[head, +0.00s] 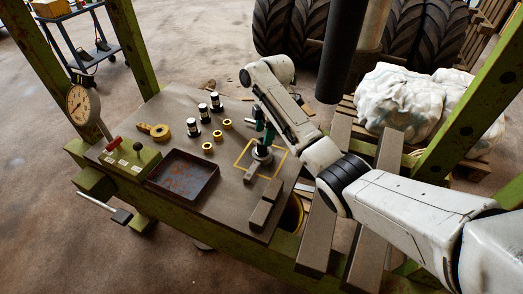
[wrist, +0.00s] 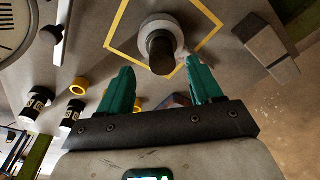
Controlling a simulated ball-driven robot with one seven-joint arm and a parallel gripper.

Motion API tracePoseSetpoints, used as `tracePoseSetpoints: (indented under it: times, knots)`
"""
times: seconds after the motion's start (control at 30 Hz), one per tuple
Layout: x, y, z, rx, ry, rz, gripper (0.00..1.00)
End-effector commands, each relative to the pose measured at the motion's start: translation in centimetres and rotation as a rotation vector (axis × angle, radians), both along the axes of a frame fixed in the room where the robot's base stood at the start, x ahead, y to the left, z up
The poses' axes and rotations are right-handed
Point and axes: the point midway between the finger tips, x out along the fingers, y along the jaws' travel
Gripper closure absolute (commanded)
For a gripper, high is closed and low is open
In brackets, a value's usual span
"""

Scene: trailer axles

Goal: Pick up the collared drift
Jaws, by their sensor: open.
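The collared drift (head: 262,154) stands on the bench inside a yellow outlined square, partly hidden by my gripper in the head view. In the wrist view the drift (wrist: 161,52) shows a dark shaft pointing towards the camera and a wide pale collar around it. My gripper (head: 263,130) is open, its teal fingers close above the drift. In the wrist view the gripper (wrist: 160,78) has a finger to each side of the shaft's near end. Nothing is held; whether a finger touches the shaft I cannot tell.
A rusty tray (head: 183,190) lies left of the square. Several brass rings (head: 208,148) and black-and-white cylinders (head: 204,113) stand behind it. Grey blocks (head: 266,203) lie near the right front. Green posts (head: 133,46) rise around the bench. A dial gauge (head: 81,104) stands at left.

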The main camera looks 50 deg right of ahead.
Motion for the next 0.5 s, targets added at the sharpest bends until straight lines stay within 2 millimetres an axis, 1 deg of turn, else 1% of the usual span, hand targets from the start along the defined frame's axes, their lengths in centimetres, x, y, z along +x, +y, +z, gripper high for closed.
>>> tracePoseSetpoints:
  times: [0.3, 0.4, 0.5]
  knots:
    - [0.1, 0.8, -4.1, 0.001, 0.002, -0.001, 0.35]
    - [0.1, 0.9, -4.8, 0.0, 0.001, 0.0, 0.35]
    - [0.2, 0.9, -5.0, 0.0, 0.0, 0.0, 0.35]
